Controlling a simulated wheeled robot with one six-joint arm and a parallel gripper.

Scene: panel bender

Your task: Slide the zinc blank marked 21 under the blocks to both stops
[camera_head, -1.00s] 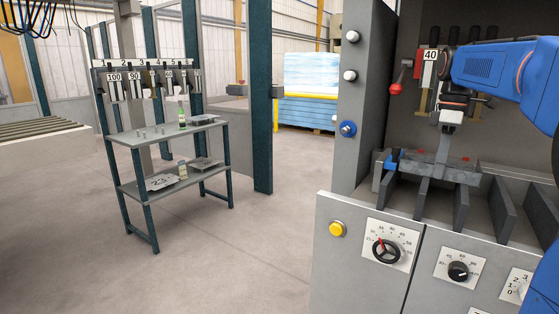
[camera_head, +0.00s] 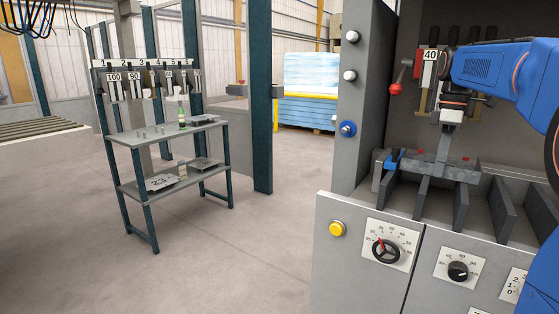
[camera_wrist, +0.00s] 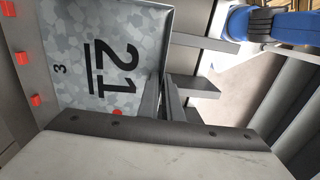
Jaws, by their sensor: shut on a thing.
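The zinc blank (camera_wrist: 120,45) is a mottled grey plate with a black underlined 21 and a small 3. In the wrist view it lies flat at upper left. My gripper (camera_wrist: 172,103) is shut on its near-right edge. In the head view my gripper (camera_head: 441,172) reaches down to the blank (camera_head: 462,174) at the machine's bed. A blue part (camera_head: 393,160) sits left of the blank; a blue part (camera_wrist: 270,24) also shows in the wrist view. A block marked 40 (camera_head: 430,56) hangs above. I cannot tell whether the blank touches either stop.
Grey support bars (camera_head: 460,204) with open gaps run in front of the bed. Red marks (camera_wrist: 22,58) line the wrist view's left side. The machine's left post (camera_head: 366,95) stands close by. A two-shelf rack (camera_head: 170,135) stands left across clear floor.

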